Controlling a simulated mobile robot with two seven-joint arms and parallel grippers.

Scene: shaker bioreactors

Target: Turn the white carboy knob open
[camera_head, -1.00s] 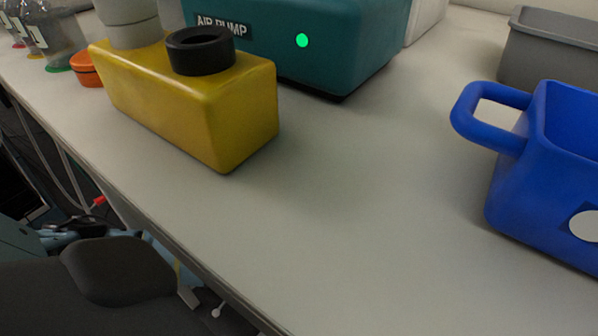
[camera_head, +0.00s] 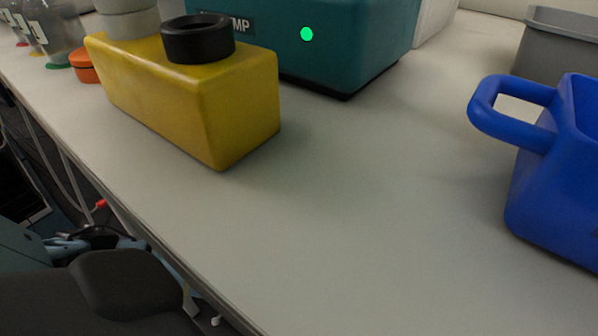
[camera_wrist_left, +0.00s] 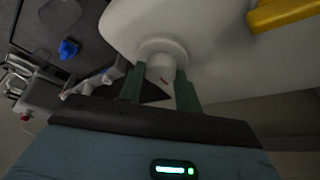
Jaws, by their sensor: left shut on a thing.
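In the left wrist view, the white carboy knob (camera_wrist_left: 161,68) sits on a round white collar against a large pale body (camera_wrist_left: 215,35), which looks like the carboy. My left gripper (camera_wrist_left: 160,80) has its two dark green fingers on either side of the knob and is shut on it. A small reddish mark shows on the knob between the fingers. How far the knob is turned I cannot tell. The carboy and its knob are not seen in the head view. My right gripper is in neither view.
On the pale bench (camera_head: 350,210) stand a yellow box (camera_head: 205,110) with a black ring (camera_head: 198,38), a teal air pump (camera_head: 345,45) with a green light, a blue handled container (camera_head: 560,190) and a grey bin (camera_head: 565,45). The bench between yellow and blue is clear.

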